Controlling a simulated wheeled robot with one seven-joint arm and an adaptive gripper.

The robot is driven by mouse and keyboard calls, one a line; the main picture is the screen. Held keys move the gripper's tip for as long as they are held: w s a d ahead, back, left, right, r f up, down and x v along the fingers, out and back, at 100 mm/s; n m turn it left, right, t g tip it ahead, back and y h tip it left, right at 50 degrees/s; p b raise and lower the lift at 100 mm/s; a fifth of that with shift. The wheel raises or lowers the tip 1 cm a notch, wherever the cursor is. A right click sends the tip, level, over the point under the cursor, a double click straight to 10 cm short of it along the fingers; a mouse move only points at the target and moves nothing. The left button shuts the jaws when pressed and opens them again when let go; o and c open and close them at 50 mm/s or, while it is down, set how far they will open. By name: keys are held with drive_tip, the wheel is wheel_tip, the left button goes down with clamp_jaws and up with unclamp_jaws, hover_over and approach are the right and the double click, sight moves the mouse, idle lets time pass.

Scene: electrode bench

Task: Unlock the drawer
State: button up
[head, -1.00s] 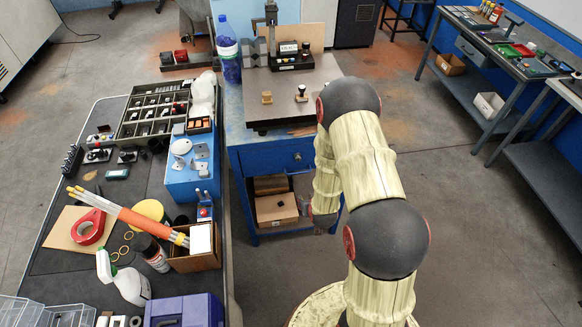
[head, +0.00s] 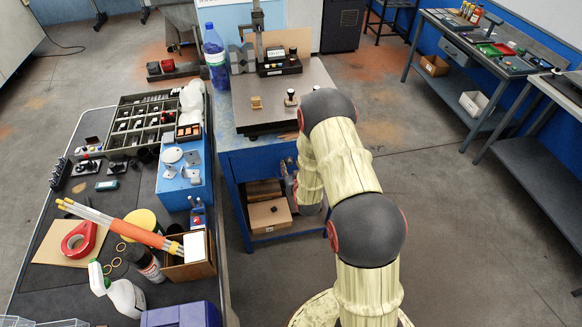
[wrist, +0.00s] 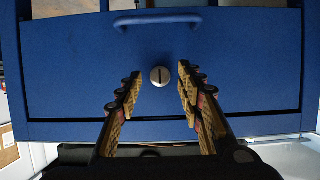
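The blue drawer front (wrist: 70,75) fills most of the wrist view, with a blue bar handle (wrist: 157,19) near the top of the picture. A round silver lock (wrist: 160,76) with a dark slot sits in the middle of the drawer front. My gripper (wrist: 157,85) is open and empty, its two ribbed fingers on either side of the lock in the picture. I cannot tell how far the fingertips are from the drawer. In the head view the drawer front (head: 255,164) is partly hidden by my arm, and the lock cannot be made out.
A cardboard box (head: 269,215) lies on the shelf below. A cluttered dark table (head: 60,215) stands close on the left.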

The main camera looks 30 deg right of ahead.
drive_tip(key=shift+w+d+f, duration=0.1)
drive_tip(key=shift+w+f, duration=0.05)
drive_tip(key=shift+w, duration=0.15)
drive_tip(key=shift+c, duration=0.4)
clamp_jaws()
idle(0.4)
